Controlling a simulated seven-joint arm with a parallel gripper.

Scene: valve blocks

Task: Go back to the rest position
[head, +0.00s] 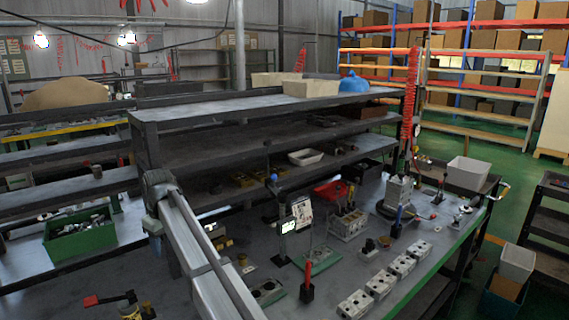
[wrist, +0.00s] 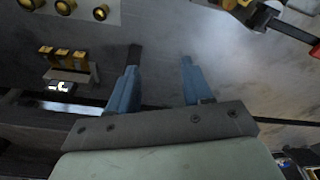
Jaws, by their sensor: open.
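My gripper (wrist: 158,88) shows in the wrist view with its two blue fingers spread apart and nothing between them. The grey tabletop (wrist: 158,40) is visible beyond the fingers. In the head view my gripper is not clearly visible. Several silver valve blocks (head: 401,264) stand in a row along the right front edge of the workbench (head: 330,283).
A dark shelf unit (head: 270,104) stands behind the workbench. A red-handled tool (head: 307,285) stands upright near the blocks. A green bin (head: 82,233) is at the left. In the wrist view, a red-and-black tool (wrist: 264,18) lies at upper right and brass-coloured parts (wrist: 64,58) are at left.

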